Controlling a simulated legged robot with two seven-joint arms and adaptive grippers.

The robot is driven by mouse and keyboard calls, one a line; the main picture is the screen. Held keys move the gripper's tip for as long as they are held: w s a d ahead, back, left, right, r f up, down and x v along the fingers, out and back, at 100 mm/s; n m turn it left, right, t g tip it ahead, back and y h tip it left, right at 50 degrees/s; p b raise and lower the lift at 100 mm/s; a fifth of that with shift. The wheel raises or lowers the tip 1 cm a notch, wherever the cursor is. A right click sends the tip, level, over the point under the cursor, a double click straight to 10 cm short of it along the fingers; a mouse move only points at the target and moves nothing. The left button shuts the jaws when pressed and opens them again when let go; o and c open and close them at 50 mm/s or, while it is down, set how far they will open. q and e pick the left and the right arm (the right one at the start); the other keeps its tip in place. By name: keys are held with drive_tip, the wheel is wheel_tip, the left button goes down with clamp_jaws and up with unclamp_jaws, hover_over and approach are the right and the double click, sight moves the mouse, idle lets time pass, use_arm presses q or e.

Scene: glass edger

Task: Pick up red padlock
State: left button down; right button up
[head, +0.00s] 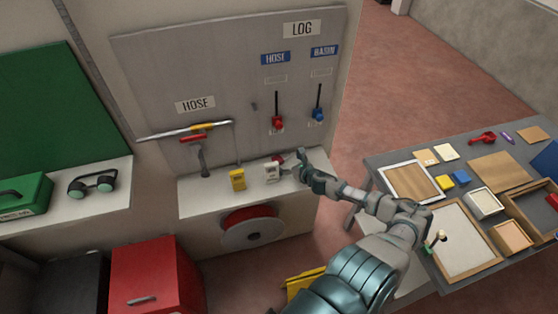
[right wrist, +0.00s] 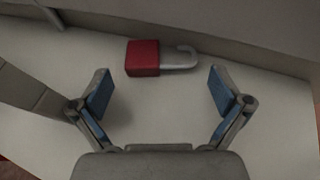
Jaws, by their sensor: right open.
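The red padlock (right wrist: 143,58) lies flat on a pale shelf in the right wrist view, its open-looking grey shackle pointing right. In the head view a small part of the red padlock (head: 278,158) shows at the back of the shelf, mostly hidden. My right gripper (right wrist: 160,88) is open and empty. The padlock lies just beyond its blue-padded fingertips, roughly between their lines and a little left of centre, apart from both. In the head view the right gripper (head: 298,162) is over the shelf's right end. My left gripper is not in view.
The shelf (head: 205,203) also bears a yellow item (head: 237,180) and a white item (head: 271,172) left of my gripper. The grey board (head: 150,80) rises behind, with red and blue handles. A cluttered table (head: 385,157) stands at right.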

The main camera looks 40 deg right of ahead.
sight(282, 158)
drive_tip(key=x, duration=0.2)
drive_tip(key=shift+w+d+f, duration=0.1)
drive_tip(key=shift+w, duration=0.25)
drive_tip(key=shift+d+f, duration=0.1)
drive_tip(key=shift+d, duration=0.05)
drive_tip(key=shift+d, duration=0.1)
drive_tip(key=c, duration=1)
drive_tip(key=shift+a, duration=0.2)
drive_tip(key=shift+c, duration=0.4)
drive_tip(key=shift+r, duration=0.2)
